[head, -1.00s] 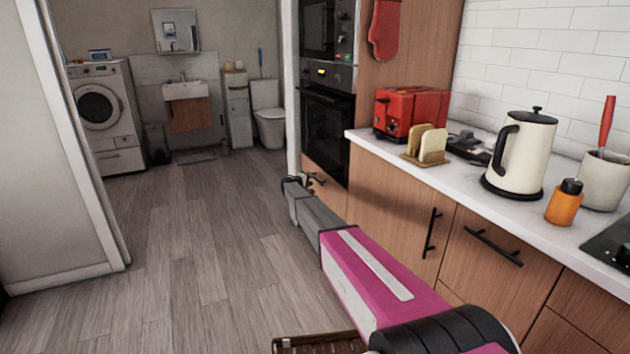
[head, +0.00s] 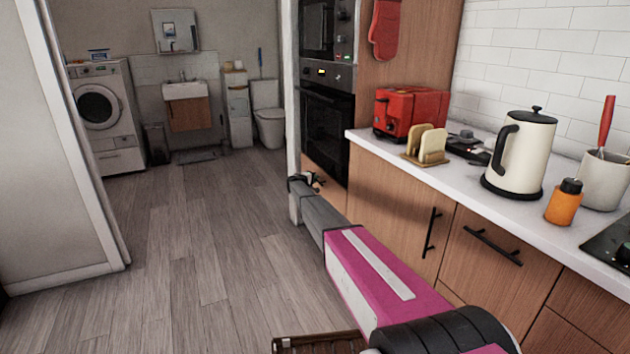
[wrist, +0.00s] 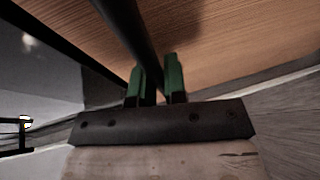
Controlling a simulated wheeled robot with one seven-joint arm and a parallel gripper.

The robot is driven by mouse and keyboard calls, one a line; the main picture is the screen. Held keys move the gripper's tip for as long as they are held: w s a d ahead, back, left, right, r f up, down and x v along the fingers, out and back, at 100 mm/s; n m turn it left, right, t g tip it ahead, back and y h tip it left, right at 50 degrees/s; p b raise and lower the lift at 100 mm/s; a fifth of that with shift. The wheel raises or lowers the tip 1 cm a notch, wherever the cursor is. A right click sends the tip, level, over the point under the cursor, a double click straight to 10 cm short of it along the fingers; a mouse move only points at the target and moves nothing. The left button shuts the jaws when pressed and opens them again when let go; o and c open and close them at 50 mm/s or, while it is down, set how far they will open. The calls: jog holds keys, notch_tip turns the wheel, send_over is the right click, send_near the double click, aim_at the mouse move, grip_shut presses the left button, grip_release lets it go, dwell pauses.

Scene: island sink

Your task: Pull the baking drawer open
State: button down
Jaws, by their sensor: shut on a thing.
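The baking drawer (head: 333,194) appears to be the wooden front low under the black oven; my arm hides part of it in the head view. In the wrist view its wood-grain front (wrist: 230,35) fills the top. A long black bar handle (wrist: 138,40) runs down from the top edge to my gripper. My gripper (wrist: 156,82) has its two green fingers on either side of the bar, shut on it. In the head view my gripper (head: 314,181) is small and dark at the drawer front. I cannot tell how far the drawer stands out.
The oven (head: 326,125) stands above the drawer. Cabinets with black handles (head: 432,233) line the right, under a white counter holding a red toaster (head: 410,112) and a kettle (head: 520,155). The wooden floor (head: 200,250) to the left is clear. A wall (head: 50,190) bounds it.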

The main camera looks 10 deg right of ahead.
jog(key=s+a, duration=0.5)
jog(key=a, duration=1)
jog(key=s+a, duration=0.5)
jog(key=a, duration=1)
jog(key=s+a, duration=0.5)
jog(key=a, duration=1)
jog(key=shift+a, duration=0.4)
jog(key=c, duration=1.2)
grip_release()
jog(key=v, duration=1)
jog(key=shift+s+a, duration=0.25)
jog(key=shift+a, duration=0.05)
